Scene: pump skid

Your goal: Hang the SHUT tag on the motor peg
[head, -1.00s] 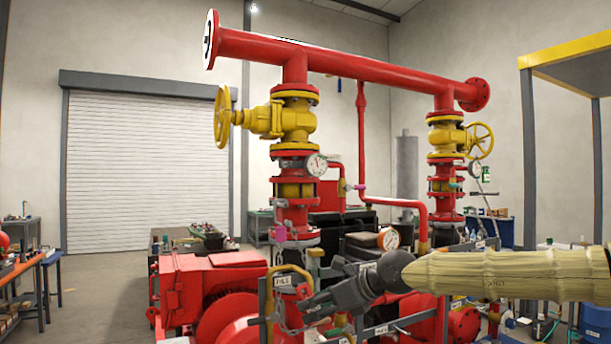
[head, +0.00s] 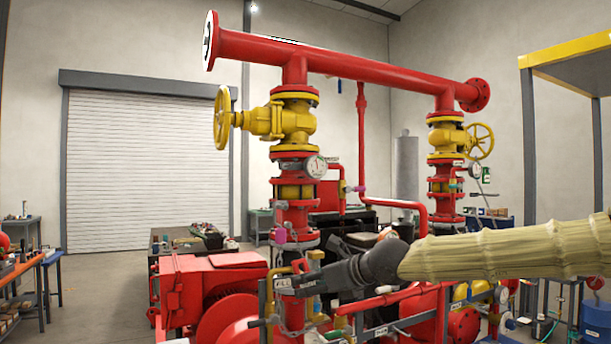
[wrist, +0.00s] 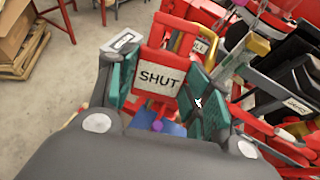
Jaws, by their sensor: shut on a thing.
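The SHUT tag (wrist: 158,78) is a red plate with a white label reading SHUT, and it faces the wrist camera. My gripper (wrist: 160,88) is shut on it, with a teal pad on each side of the plate. In the head view, my gripper (head: 290,281) is in front of the lower pipework, right of a big red housing (head: 205,282). I cannot make out the tag in the head view. I cannot tell which part is the motor peg. A small purple piece (wrist: 157,125) shows below the tag in the wrist view.
A yellow hoop (wrist: 182,32) and a labelled plate lie just beyond the tag. Red rails and pipes crowd the right of the wrist view. Yellow valves (head: 290,122) and a red header pipe (head: 350,65) stand above. Open floor (head: 105,290) lies to the left.

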